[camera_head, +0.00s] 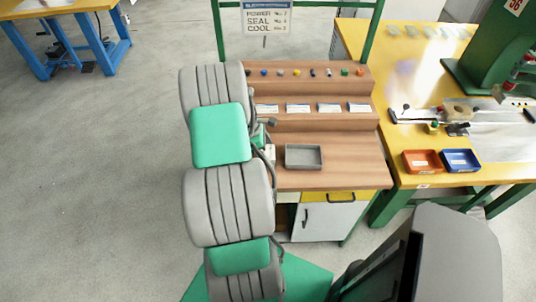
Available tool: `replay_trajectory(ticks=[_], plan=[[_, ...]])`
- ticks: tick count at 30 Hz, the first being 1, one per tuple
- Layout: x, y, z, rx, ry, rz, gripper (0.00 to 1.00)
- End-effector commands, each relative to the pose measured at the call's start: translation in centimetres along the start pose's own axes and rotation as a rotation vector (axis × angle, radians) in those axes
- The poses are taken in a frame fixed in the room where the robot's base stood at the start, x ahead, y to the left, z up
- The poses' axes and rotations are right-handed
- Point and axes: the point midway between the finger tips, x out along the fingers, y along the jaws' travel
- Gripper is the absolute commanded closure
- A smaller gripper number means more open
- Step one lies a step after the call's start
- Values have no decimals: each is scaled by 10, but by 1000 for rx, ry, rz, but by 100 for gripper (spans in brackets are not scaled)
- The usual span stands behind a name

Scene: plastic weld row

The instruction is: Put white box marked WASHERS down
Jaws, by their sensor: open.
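My arm, in grey and green segments, reaches up the middle of the head view and covers the left side of the wooden bench (340,175). At its far end a small part of my gripper (271,123) shows past the arm, over the bench's left side. It is open; its fingertips are mostly hidden. Just below it, a small white piece (269,153) shows beside the arm on the bench top. It may be the white box marked WASHERS, but no lettering can be read and most of it is hidden. I cannot tell whether the gripper touches it.
A grey tray (304,157) stands on the bench top, right of the arm. Behind it rise steps with white cards and several coloured knobs. An orange bin (422,161) and a blue bin (460,160) stand on the yellow table at right. The bench top right of the tray is clear.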

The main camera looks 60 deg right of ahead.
Motion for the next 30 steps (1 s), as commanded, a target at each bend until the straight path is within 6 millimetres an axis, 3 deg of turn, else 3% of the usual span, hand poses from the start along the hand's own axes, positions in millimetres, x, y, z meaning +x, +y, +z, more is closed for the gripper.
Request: replay_trajectory(ticks=[3, 30], plan=[[0, 0, 0, 0, 0, 0, 13], [-1, 0, 0, 0, 0, 0, 84]])
